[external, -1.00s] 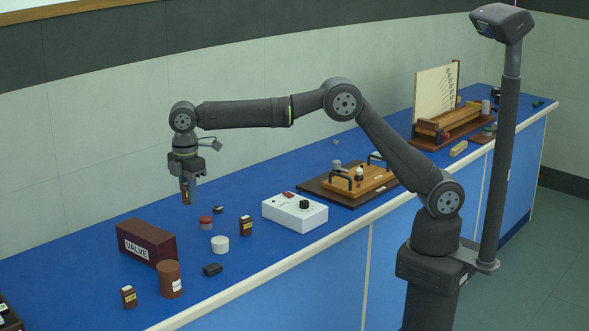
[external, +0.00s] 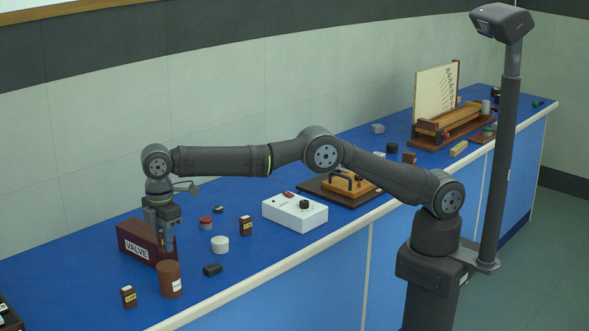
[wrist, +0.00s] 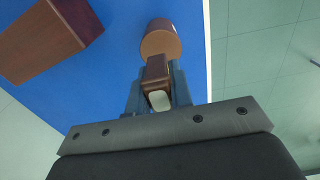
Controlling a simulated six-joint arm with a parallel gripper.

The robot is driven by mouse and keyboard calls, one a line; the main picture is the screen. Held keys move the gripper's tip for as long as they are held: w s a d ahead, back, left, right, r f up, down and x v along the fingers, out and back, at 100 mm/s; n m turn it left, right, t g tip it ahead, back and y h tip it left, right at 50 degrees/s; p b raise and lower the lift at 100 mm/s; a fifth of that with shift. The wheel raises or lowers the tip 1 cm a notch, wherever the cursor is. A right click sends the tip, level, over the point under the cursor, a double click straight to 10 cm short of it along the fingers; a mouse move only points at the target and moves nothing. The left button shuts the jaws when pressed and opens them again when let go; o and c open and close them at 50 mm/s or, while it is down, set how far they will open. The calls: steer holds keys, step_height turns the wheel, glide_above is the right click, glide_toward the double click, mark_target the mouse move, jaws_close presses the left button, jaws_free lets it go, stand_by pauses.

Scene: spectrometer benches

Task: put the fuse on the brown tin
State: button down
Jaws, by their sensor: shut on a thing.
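The fuse (wrist: 156,70), a small brown block with a pale end, is held between the fingers of my gripper (wrist: 157,92) in the wrist view. In the external view my gripper (external: 166,243) points down just above and behind the brown tin (external: 168,281), and the fuse is mostly hidden by the fingers. The tin is an upright brown cylinder with a white label. In the wrist view the tin (wrist: 160,36) lies just beyond the fuse, whose far end overlaps its edge in the picture. I cannot tell whether they touch.
A dark red VALVE box (external: 140,242) stands close behind my gripper. Two brown labelled blocks (external: 129,296) (external: 246,225), a black block (external: 213,270), a white cylinder (external: 220,244) and a red-topped one (external: 206,223) stand around. A white control box (external: 294,213) is further right.

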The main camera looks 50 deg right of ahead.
mark_target(168, 266)
steer(key=shift+s+f, duration=0.1)
steer(key=shift+f, duration=1.95)
steer(key=shift+f, duration=0.15)
steer(key=c, duration=1.3)
jaws_free()
steer(key=shift+r, duration=3.9)
steer(key=shift+f, duration=0.15)
